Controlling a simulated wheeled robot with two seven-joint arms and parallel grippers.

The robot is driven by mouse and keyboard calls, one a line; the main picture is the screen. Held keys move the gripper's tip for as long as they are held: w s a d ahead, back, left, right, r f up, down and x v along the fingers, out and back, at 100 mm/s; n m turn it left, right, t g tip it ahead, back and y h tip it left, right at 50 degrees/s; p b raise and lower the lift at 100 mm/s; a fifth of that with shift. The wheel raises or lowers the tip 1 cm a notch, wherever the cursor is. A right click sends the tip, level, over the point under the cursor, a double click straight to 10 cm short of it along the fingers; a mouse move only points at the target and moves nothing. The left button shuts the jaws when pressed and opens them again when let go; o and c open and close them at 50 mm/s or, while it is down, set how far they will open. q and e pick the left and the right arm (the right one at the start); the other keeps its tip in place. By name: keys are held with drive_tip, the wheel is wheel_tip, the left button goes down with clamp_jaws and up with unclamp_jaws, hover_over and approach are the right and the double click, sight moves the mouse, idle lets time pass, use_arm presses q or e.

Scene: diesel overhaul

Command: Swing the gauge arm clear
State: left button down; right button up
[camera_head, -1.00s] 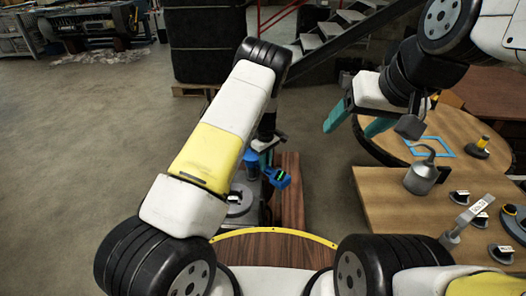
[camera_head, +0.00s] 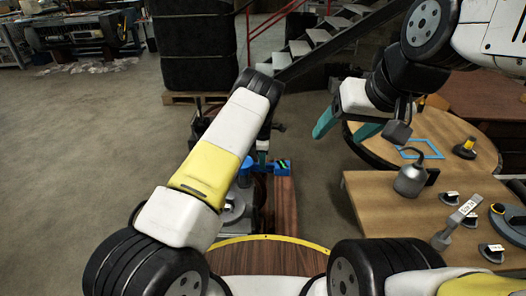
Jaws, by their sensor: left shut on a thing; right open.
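The gauge arm (camera_head: 246,170) is a blue piece above a grey machine part, low in the middle of the head view. A blue gauge head (camera_head: 282,166) with a small green display sits at its right end, over a brown wooden surface. My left gripper (camera_head: 263,157) reaches down to the gauge arm and is shut on it; my own forearm hides part of the hold. My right gripper (camera_head: 345,127) is open and empty, its teal fingers spread above the edge of the round table.
A wooden bench (camera_head: 372,205) on the right carries a grey oil can (camera_head: 410,180), a tagged tool (camera_head: 457,221) and several small dark parts. A round wooden table (camera_head: 450,137) with a blue square outline stands behind. The floor at left is open.

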use_arm(q)
drive_tip(key=shift+w, duration=0.2)
idle(0.3)
drive_tip(key=c, duration=1.3)
unclamp_jaws()
drive_tip(key=shift+r, duration=0.1)
wheel_tip(320, 180, up, 8)
drive_tip(key=shift+f, duration=0.25)
drive_tip(key=shift+r, duration=0.1)
